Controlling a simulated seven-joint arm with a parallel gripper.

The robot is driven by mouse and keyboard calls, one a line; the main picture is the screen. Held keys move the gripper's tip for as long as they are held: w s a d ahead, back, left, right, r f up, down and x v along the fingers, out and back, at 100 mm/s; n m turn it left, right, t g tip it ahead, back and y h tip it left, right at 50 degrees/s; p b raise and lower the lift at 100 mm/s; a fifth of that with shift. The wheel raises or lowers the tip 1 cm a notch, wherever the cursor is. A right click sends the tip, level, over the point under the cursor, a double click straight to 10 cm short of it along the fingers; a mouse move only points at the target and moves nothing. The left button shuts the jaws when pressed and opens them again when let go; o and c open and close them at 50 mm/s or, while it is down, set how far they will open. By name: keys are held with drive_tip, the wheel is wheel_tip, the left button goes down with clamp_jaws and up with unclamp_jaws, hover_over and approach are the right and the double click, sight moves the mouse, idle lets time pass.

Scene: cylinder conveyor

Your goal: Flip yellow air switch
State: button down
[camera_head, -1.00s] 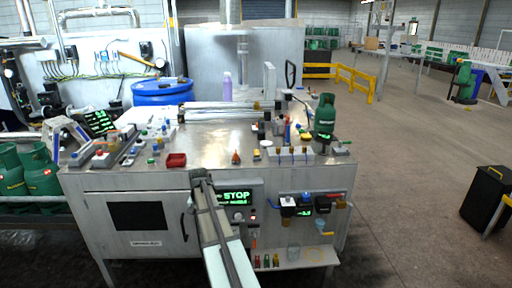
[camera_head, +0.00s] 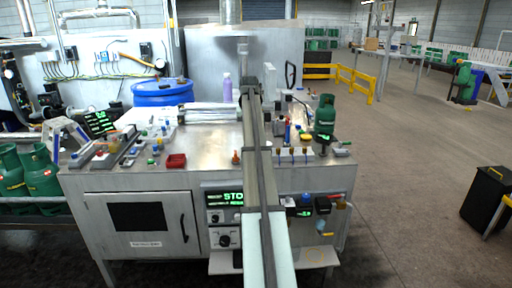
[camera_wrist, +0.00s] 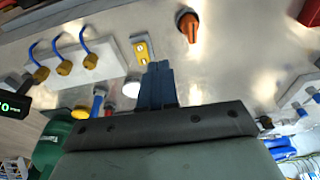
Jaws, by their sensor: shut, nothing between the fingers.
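The yellow air switch (camera_wrist: 142,52) shows in the wrist view as a small yellow plate with a grey upper end, on the steel tabletop. In the head view my arm hides it. My gripper (camera_wrist: 160,68) has its two blue fingers shut together with nothing between them. In the wrist view the fingertips appear just below and right of the switch. I cannot tell whether they touch it. In the head view my arm reaches over the bench and the fingertips cannot be made out.
A white block with brass fittings and blue hoses (camera_wrist: 75,64) lies beside the switch. An orange cone-shaped piece (camera_wrist: 188,25) stands on the other side. A green gas cylinder (camera_head: 325,117) stands at the bench's right.

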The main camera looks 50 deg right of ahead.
drive_tip(key=d+r, duration=0.2)
drive_tip(key=s+d+r, duration=0.1)
drive_tip(key=d+r, duration=0.1)
drive_tip(key=shift+s+r, duration=0.1)
drive_tip(key=shift+r, duration=0.05)
drive_tip(key=f, duration=0.4)
drive_tip(key=w+d+f, duration=0.1)
drive_tip(key=f, duration=0.4)
drive_tip(key=w+d+f, duration=0.1)
drive_tip(key=f, duration=0.3)
drive_tip(key=shift+f, duration=0.35)
drive_tip(key=shift+w+f, duration=0.1)
